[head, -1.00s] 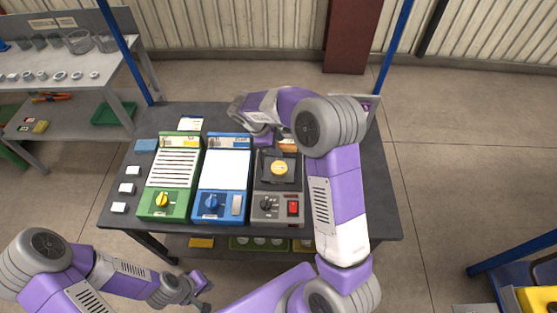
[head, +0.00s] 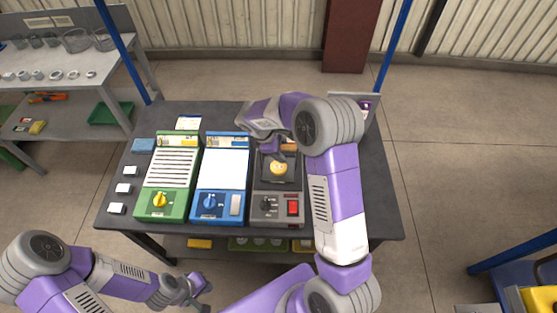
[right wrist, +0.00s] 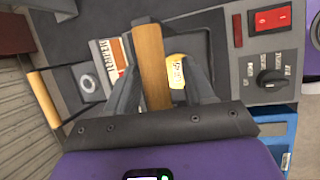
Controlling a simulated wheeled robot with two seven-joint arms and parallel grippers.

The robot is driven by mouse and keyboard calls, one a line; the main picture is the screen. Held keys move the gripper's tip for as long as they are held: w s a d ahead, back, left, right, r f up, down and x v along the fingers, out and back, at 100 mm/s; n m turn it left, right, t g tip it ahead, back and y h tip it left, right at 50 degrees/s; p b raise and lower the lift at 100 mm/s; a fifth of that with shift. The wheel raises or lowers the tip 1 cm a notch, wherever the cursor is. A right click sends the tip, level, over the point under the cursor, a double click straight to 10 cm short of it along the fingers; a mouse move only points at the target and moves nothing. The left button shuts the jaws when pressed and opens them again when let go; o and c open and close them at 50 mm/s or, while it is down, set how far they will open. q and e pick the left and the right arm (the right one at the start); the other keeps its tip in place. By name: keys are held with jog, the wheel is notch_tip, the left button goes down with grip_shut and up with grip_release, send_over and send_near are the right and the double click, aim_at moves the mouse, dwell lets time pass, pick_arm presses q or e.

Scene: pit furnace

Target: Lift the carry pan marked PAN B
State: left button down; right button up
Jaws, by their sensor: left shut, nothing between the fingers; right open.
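A wooden handle (right wrist: 151,60) stands close to the right wrist camera, between the spread fingers of my right gripper (right wrist: 163,88). The fingers are open on either side of it; I cannot tell whether they touch it. A yellow tag (right wrist: 176,72), partly hidden behind the handle, bears lettering too small to read surely as PAN B. In the head view a round yellow piece (head: 278,168) lies on the dark top of the grey unit (head: 268,208), with my right gripper (head: 276,150) just above it. My left gripper (head: 203,292) is shut and empty in front of the table.
A blue unit (head: 220,170) and a green unit (head: 168,180) stand to the left on the dark table (head: 120,185). The grey unit has a red switch (right wrist: 270,20) and black knob (right wrist: 271,82). A second wooden handle (right wrist: 44,99) shows at the left in the wrist view.

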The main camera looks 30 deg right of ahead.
jog(key=shift+c, duration=0.3)
grip_shut()
dwell(0.4)
